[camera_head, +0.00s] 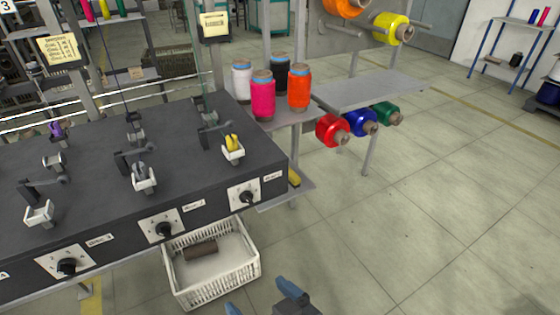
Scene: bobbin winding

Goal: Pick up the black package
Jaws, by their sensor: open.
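The black package (281,74) is a dark spool of yarn standing upright on the small grey shelf (307,116) to the right of the winding machine. It stands at the back of a group, partly hidden by the pink package (263,97) and the orange package (299,88). A white package (242,82) stands to its left. My gripper (260,298) shows only partly at the bottom edge, with blue fingertips apart and nothing seen between them. It is well away from the black package, nearer the camera and lower in the picture.
The dark winding machine (90,160) fills the left. A white crate (213,290) holding a brown tube (201,250) stands below it. Red (331,130), blue (360,122) and green (386,114) spools jut out below the grey board (370,90). The floor at right is clear.

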